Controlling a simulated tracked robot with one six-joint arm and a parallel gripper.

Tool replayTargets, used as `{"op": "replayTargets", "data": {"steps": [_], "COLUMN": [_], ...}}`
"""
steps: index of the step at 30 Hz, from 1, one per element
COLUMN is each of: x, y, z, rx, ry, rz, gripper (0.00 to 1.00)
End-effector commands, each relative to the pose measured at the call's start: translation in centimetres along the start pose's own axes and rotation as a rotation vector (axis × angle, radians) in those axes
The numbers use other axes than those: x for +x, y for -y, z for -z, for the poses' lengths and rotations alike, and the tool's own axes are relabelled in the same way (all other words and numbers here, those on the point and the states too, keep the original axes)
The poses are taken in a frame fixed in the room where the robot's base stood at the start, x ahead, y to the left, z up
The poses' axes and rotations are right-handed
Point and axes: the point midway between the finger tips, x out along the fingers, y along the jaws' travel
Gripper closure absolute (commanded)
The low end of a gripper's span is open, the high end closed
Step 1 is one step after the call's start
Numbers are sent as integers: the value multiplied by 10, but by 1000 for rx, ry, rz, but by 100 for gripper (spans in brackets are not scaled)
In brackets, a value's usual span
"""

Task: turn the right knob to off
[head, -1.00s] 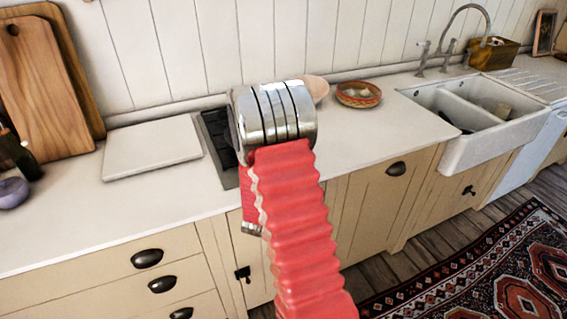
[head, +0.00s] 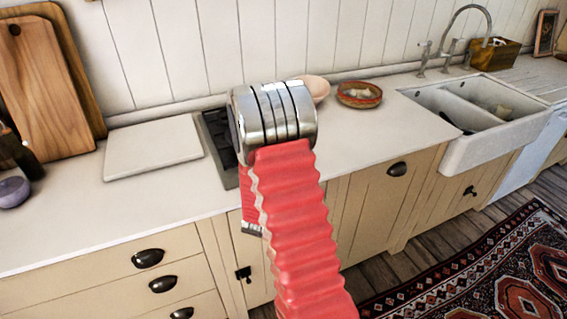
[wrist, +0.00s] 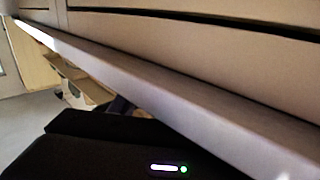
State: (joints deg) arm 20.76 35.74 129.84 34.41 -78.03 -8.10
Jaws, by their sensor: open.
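The dark hob (head: 212,135) is set into the pale worktop at the middle of the head view, just left of my arm's silver joint. My red arm and this joint cover much of it. I see no knob in either view, so the right knob and its setting are hidden. My gripper's fingers do not show in the head view, where the arm's far end is behind the joint. They cannot be made out in the wrist view either.
A white board (head: 153,147) lies left of the hob. A patterned bowl (head: 359,96) and a pale pink bowl (head: 318,88) stand right of it. The wrist view shows tilted wooden fronts (wrist: 210,35) and an unclear black shape (wrist: 100,150) with small lights.

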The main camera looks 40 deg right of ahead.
Motion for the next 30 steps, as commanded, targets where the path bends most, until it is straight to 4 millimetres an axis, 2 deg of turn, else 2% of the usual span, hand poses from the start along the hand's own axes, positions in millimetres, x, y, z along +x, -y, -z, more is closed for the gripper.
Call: {"op": "replayTargets", "data": {"steps": [7, 24, 30], "x": [-20, -115, -134], "y": [1, 1, 0], "z": [0, -1, -1], "rx": [0, -1, -1], "ry": [0, 0, 0], "rz": [2, 4, 1], "gripper": [57, 57, 57]}}
